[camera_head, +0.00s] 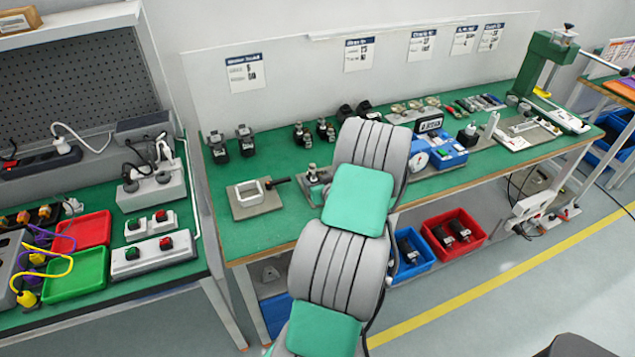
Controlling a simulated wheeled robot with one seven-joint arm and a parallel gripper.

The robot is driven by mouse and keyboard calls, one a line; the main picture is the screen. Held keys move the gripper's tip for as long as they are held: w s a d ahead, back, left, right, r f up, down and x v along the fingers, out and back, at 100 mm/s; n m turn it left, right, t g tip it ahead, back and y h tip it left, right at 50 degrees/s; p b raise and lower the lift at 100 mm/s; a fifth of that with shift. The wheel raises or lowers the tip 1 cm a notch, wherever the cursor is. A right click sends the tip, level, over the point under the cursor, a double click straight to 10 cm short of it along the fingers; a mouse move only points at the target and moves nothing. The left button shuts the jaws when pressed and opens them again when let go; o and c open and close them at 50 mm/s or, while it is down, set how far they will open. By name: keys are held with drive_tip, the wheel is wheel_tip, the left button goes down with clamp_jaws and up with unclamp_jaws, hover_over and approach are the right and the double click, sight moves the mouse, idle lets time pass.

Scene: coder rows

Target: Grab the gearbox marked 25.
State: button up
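Several small dark units that look like gearboxes or motors stand at the back of the green workbench (270,225). Two dark ones stand at the left, a nearer one (219,148) and one beside it (246,141). Two smaller ones with metal tops, one (302,135) and another (325,130), stand to their right. More dark units (346,112) sit behind my arm, partly hidden. No number 25 can be read on any of them. My grey and green arm rises across the middle of the view; my gripper does not show.
A plate with a white square frame (249,193) lies at the bench's front left. A blue device (447,150) and a green press (548,55) stand to the right. Blue (412,268) and red (470,245) bins sit below. Another bench with trays (85,230) is at left.

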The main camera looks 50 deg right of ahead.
clamp_jaws()
idle(0.5)
drive_tip(key=shift+r, duration=0.1)
